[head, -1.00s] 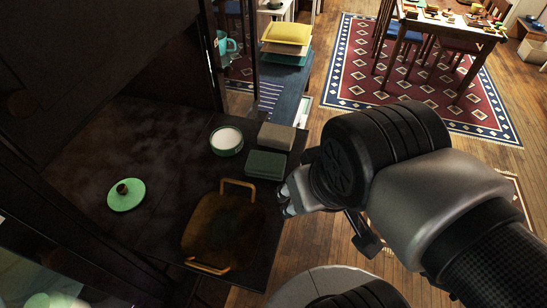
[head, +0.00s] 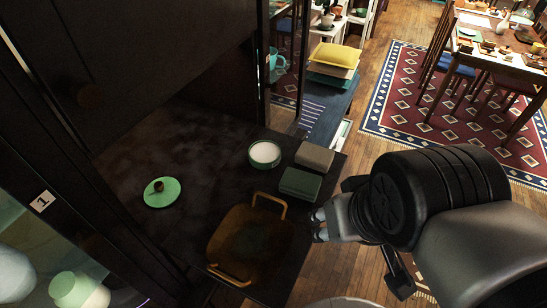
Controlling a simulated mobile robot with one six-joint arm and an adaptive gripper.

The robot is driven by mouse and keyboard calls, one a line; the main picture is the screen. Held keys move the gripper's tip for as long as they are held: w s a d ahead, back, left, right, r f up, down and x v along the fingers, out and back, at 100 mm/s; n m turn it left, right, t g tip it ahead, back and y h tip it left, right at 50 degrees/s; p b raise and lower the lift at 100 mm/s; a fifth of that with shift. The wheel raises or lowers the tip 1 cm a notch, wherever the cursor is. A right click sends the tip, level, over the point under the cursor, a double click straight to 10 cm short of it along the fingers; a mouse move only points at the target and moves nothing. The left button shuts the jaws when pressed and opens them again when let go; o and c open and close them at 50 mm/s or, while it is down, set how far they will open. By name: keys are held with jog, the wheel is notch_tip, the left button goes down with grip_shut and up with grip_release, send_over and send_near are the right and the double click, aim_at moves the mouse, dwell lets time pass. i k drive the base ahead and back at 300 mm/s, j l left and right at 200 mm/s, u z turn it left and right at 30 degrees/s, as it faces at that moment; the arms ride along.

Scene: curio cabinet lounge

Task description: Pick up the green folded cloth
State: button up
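The green folded cloth (head: 300,183) lies on the dark cabinet shelf (head: 215,190), near its right edge. It is a small dark green block shape. A grey-beige folded cloth (head: 314,156) lies just behind it. My gripper (head: 318,224) is just right of and in front of the green cloth, apart from it in the picture. Its fingers are partly hidden by my wrist, so I cannot tell whether it is open or shut.
A wooden tray with handles (head: 250,240) lies in front of the cloth. A green-rimmed white bowl (head: 264,153) stands behind left, and a green plate (head: 161,191) holding a small brown thing lies further left. Cabinet panels border the left. Wooden floor is open at right.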

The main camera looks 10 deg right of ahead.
aim_at(299, 183)
jog(key=i+l+u, duration=0.25)
jog(key=l, duration=0.15)
jog(key=l+u, duration=0.25)
jog(key=l, duration=0.15)
jog(key=l+u, duration=0.2)
jog(key=l, duration=0.25)
